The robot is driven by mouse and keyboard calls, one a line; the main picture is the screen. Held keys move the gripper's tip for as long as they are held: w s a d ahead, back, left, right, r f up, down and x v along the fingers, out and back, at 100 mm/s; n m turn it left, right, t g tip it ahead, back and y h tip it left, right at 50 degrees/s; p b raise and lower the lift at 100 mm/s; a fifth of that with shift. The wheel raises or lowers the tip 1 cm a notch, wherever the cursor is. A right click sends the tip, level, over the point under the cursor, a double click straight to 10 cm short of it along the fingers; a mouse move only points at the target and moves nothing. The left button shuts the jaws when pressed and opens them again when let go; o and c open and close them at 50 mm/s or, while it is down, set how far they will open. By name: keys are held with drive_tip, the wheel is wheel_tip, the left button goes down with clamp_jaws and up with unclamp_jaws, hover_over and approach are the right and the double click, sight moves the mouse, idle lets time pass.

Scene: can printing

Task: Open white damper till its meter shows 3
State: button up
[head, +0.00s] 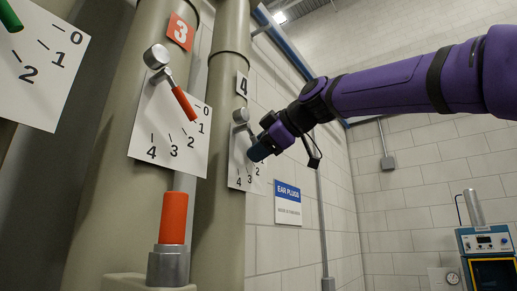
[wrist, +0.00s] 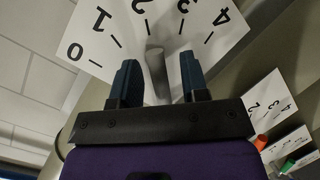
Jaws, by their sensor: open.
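The white damper's lever (wrist: 157,75) shows as a pale grey-white bar in the wrist view, between my two fingers. Its pivot end (head: 240,116) shows in the head view on the pipe marked 4; my gripper hides the rest. Its meter is a white plate (head: 235,165) numbered 0 to 4, also in the wrist view (wrist: 215,32). In the wrist view the lever points roughly toward 2; the exact reading is unclear. My gripper (head: 255,153) is open at the plate; in the wrist view its blue fingers (wrist: 158,80) stand either side of the lever.
The neighbouring pipe marked 3 carries a red-handled damper (head: 183,103), left of my gripper. A green-handled one (head: 9,15) is at the far left. A red-capped post (head: 173,220) stands in front. A blue device (head: 486,243) is at right.

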drive_tip(key=v, duration=1)
drive_tip(key=shift+s+d, duration=0.2)
drive_tip(key=shift+s, duration=0.05)
drive_tip(key=s+d+f+m+g+h, duration=0.1)
drive_tip(key=s+d+f+m+h, duration=0.2)
drive_tip(key=f, duration=1.3)
drive_tip(key=s+d+f+m+g+h, duration=0.2)
drive_tip(key=s+d+f+m, duration=0.7)
drive_tip(key=f, duration=0.7)
drive_tip(key=s+d+f+m+g+h, duration=0.1)
drive_tip(key=s+d+f+m+h, duration=0.4)
drive_tip(key=f, duration=1.1)
drive_tip(key=s+d+m, duration=0.1)
drive_tip(key=d+m, duration=0.1)
drive_tip(key=d, duration=0.1)
drive_tip(key=shift+s+m+g, duration=0.3)
drive_tip(key=shift+m, duration=0.1)
drive_tip(key=shift+d, duration=0.1)
idle(0.6)
